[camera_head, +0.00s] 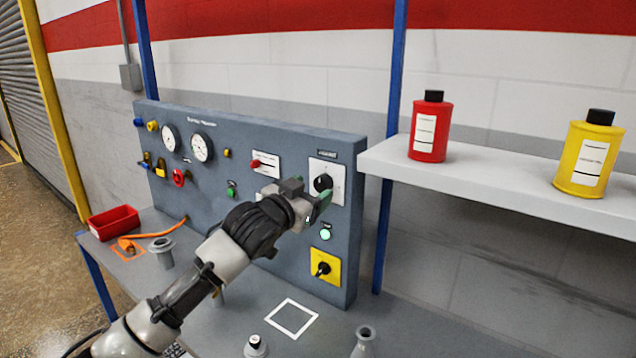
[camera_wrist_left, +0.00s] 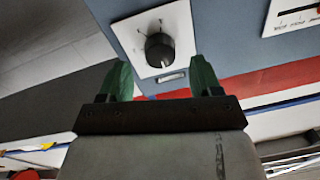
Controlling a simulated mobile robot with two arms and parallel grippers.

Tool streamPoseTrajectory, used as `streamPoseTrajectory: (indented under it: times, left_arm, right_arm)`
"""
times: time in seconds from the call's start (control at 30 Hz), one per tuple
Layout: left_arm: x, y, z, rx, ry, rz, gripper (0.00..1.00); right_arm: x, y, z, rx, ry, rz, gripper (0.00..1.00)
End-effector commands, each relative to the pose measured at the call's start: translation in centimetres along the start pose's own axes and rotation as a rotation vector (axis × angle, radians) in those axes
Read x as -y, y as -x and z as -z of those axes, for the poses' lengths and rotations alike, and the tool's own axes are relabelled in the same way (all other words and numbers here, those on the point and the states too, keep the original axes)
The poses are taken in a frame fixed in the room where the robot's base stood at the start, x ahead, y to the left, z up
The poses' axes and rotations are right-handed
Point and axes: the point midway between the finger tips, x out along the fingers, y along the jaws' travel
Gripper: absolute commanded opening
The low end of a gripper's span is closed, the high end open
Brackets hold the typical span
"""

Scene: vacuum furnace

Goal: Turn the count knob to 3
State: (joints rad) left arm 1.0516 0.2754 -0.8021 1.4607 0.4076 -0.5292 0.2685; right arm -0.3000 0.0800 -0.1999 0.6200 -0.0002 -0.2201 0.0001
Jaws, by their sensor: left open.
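A black rotary knob (camera_head: 322,182) sits on a white plate at the upper right of the grey-blue panel; I take it for the count knob, though its label is too small to read. In the left wrist view the knob (camera_wrist_left: 159,50) has a pale pointer line and small dial marks around it. My left gripper (camera_head: 318,206) is open in front of the panel, close to the knob and partly covering the plate's lower part. In the wrist view its green fingers (camera_wrist_left: 160,78) are spread, with the knob beyond the tips, roughly centred between them. My right gripper is not in view.
A yellow plate with a black switch (camera_head: 322,268) and a lit green button (camera_head: 325,234) are below the knob. A shelf (camera_head: 500,185) with red (camera_head: 431,128) and yellow (camera_head: 588,155) bottles is at right. A red bin (camera_head: 114,222) stands at left on the bench.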

Motion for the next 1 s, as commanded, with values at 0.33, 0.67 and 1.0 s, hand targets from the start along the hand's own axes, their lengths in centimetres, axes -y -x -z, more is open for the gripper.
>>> streamPoseTrajectory:
  times: [0.33,0.67,1.0]
  left_arm:
    - [0.0,-3.0,0.1,0.000,0.000,-0.001,0.64]
    - [0.0,-3.2,0.0,0.000,0.000,-0.001,0.63]
    - [0.0,-3.2,0.0,0.000,0.000,0.000,0.15]
  right_arm:
    - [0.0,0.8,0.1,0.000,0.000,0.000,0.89]
    - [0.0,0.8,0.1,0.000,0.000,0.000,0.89]
    - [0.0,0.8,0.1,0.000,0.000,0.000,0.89]
